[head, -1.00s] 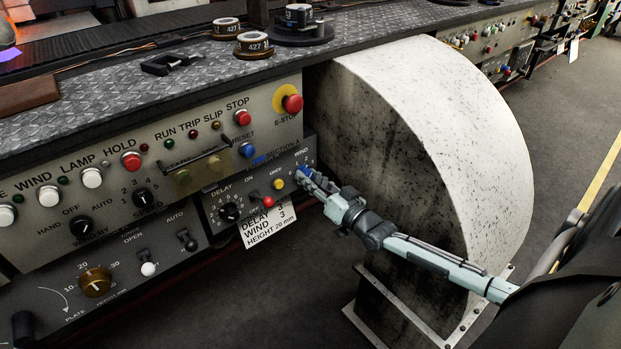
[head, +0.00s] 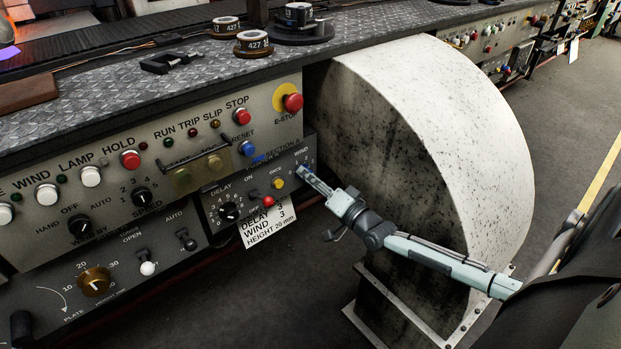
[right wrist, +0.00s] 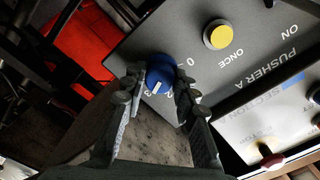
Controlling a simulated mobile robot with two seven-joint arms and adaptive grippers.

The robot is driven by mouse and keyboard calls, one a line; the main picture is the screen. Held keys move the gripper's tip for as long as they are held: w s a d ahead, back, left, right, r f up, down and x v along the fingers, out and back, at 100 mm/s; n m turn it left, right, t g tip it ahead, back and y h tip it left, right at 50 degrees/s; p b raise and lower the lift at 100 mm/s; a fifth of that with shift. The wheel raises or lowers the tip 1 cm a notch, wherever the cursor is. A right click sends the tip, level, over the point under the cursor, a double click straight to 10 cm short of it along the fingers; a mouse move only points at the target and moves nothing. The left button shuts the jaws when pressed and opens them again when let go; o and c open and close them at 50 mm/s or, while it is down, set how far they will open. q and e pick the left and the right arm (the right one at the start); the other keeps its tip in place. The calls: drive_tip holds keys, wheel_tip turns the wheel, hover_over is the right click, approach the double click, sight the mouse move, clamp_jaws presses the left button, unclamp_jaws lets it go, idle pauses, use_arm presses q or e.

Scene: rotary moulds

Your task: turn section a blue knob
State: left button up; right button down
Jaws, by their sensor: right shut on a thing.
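The blue knob (right wrist: 160,74) of the section A pusher panel shows in the right wrist view, with a white mark on its face and the figures 0 and 3 printed beside it. My right gripper (right wrist: 153,92) has one finger on each side of the knob and is shut on it. In the head view the right gripper (head: 313,182) reaches the WIND corner of the panel (head: 245,183) from the lower right. The knob (head: 302,171) is mostly covered there by the fingers. My left gripper is not in view.
A yellow button (head: 278,183), a red knob (head: 268,202) and a black delay dial (head: 229,212) sit left of the gripper. A paper card (head: 268,226) hangs below, reading delay 3, wind 3. A large speckled drum (head: 400,130) stands close on the right.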

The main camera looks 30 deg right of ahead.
idle(0.3)
drive_tip(key=c, duration=1.2)
unclamp_jaws()
drive_tip(key=s, duration=0.8)
drive_tip(key=s+d, duration=0.1)
drive_tip(key=s, duration=0.3)
drive_tip(key=shift+a, duration=0.1)
